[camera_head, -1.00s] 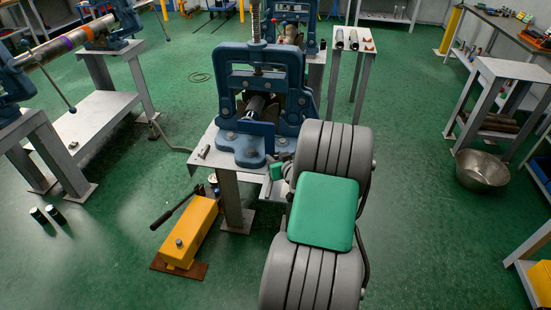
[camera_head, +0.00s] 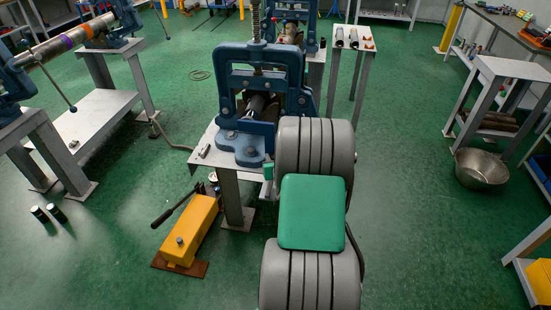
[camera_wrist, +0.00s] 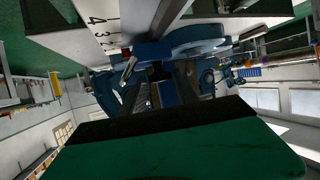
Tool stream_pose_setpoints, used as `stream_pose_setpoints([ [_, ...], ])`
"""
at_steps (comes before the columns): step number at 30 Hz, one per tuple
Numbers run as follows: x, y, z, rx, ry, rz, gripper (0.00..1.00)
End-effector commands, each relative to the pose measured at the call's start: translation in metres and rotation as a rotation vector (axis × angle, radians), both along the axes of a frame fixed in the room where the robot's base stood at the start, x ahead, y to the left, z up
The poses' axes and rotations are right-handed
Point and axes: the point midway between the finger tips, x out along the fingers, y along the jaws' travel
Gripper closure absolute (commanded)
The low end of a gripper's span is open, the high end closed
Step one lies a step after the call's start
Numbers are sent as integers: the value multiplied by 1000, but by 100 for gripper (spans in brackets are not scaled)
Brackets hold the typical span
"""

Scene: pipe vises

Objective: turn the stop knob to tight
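The blue pipe vise (camera_head: 258,85) stands on a small grey bench, with a dark pipe (camera_head: 256,106) lying through its frame. In the wrist view the vise's blue parts (camera_wrist: 168,92) are upside down, beside a pale scale plate (camera_wrist: 88,32) with black numbers and a small silvery part (camera_wrist: 129,68). I cannot make out for sure which part is the stop knob. A dark green-and-black shape fills the bottom of the wrist view.
A yellow hand pump (camera_head: 190,230) with a black lever stands on the floor left of the bench leg (camera_head: 231,196). Another bench with a long pipe (camera_head: 62,42) is at the left. A metal bowl (camera_head: 482,168) is on the floor at the right. Open green floor lies between.

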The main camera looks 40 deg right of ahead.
Motion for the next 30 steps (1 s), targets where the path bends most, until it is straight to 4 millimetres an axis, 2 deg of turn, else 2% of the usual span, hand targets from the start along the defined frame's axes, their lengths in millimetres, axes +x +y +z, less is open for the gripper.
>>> stream_pose_setpoints([
  [4,-14,7,7,0,-1,-1,63],
  [10,-47,25,22,-1,0,-5,63],
  [15,-62,34,29,-1,0,-4,63],
  [27,-62,37,30,2,2,1,63],
  [29,-56,45,33,8,16,25,63],
  [30,-50,58,37,19,35,58,63],
])
